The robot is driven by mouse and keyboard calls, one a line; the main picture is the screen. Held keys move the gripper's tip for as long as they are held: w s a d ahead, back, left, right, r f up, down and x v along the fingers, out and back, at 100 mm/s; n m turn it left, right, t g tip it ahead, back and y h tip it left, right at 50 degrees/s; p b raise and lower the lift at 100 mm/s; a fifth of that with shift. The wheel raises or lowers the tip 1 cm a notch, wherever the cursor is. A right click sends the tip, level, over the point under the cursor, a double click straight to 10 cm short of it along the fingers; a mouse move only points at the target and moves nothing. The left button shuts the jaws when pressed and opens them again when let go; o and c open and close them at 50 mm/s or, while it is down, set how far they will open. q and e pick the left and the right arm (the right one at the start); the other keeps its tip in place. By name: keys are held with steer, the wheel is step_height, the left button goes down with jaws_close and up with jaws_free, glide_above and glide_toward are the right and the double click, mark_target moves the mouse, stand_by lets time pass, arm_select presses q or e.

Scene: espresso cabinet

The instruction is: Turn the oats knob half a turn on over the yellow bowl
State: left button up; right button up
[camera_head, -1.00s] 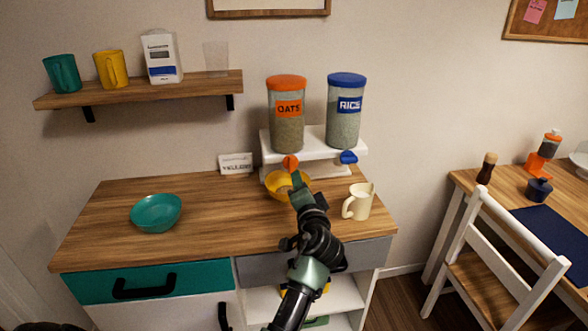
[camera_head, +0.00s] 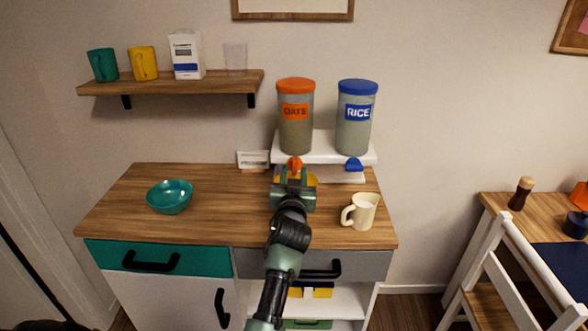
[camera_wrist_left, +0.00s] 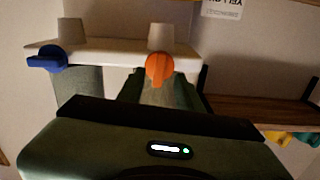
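The oats dispenser (camera_head: 295,132) has an orange lid and label and stands on a white stand. Its orange knob (camera_head: 295,163) is at the front below it; it also shows in the left wrist view (camera_wrist_left: 159,69). My left gripper (camera_head: 294,178) is just in front of and below the knob. In the left wrist view its two dark green fingers (camera_wrist_left: 160,92) are apart, one on each side of the knob; I cannot tell whether they touch it. The yellow bowl (camera_head: 311,180) is under the knob, mostly hidden behind my gripper, so its contents do not show. My right gripper is out of view.
The rice dispenser (camera_head: 355,125) with its blue knob (camera_head: 353,164) stands at the right on the stand (camera_head: 325,146). A cream mug (camera_head: 363,211) is to the right of my arm. A teal bowl (camera_head: 170,197) is at the left. A small sign (camera_head: 253,160) stands at the back.

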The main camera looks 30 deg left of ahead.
arm_select(q)
steer(key=shift+x, duration=0.85)
steer(key=shift+w+a, duration=0.1)
steer(key=shift+w, duration=0.05)
jaws_close()
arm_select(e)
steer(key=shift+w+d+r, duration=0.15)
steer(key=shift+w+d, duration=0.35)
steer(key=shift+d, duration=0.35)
